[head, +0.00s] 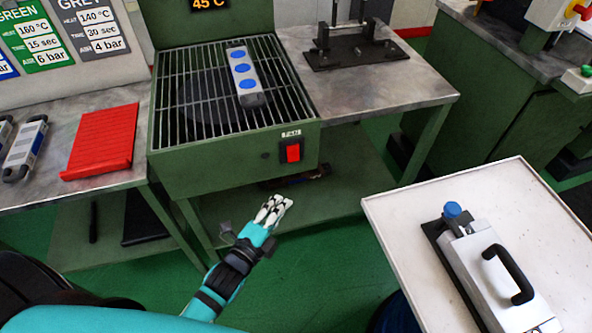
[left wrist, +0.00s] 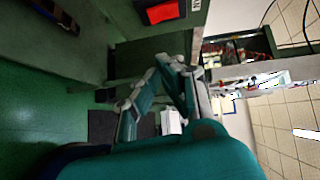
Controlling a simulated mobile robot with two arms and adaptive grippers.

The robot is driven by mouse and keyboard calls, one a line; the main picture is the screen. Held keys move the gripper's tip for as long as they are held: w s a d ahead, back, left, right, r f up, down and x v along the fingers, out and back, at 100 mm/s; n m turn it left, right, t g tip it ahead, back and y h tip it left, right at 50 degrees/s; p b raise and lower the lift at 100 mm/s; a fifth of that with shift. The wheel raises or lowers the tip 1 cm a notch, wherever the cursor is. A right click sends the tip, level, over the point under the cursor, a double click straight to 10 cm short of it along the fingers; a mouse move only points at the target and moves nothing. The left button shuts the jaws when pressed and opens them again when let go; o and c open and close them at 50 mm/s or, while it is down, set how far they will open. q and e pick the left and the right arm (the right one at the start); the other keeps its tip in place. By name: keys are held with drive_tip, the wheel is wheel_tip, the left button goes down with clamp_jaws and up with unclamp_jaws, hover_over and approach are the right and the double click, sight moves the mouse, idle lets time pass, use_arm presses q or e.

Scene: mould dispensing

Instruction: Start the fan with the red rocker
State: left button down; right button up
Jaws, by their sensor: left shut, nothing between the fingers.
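The red rocker (head: 293,151) sits on the front of the green fan box, under a small FAN label (head: 291,133). It also shows at the top of the left wrist view (left wrist: 163,11). The fan box (head: 215,165) has a grille on top with a dark round fan below it. My left gripper (head: 279,202) is shut and empty, in front of the box and below the rocker, apart from it. Its fingers also show in the left wrist view (left wrist: 172,68). My right gripper is in neither view.
A mould with blue discs (head: 258,100) lies on the grille. A red slatted mat (head: 103,140) lies on the bench at left. A white table (head: 390,205) at right bears a grey case with a black handle (head: 508,270). Green floor is free between them.

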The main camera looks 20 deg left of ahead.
use_arm(q)
drive_tip(key=shift+w, duration=0.15)
approach(293, 153)
drive_tip(key=shift+w+d+f, duration=1.7)
drive_tip(key=shift+w+d, duration=0.15)
drive_tip(key=shift+w, duration=1.3)
drive_tip(key=shift+w+a+f+m+t+b, duration=0.2)
drive_tip(key=shift+w+m+t+b, duration=0.1)
drive_tip(key=shift+b, duration=0.2)
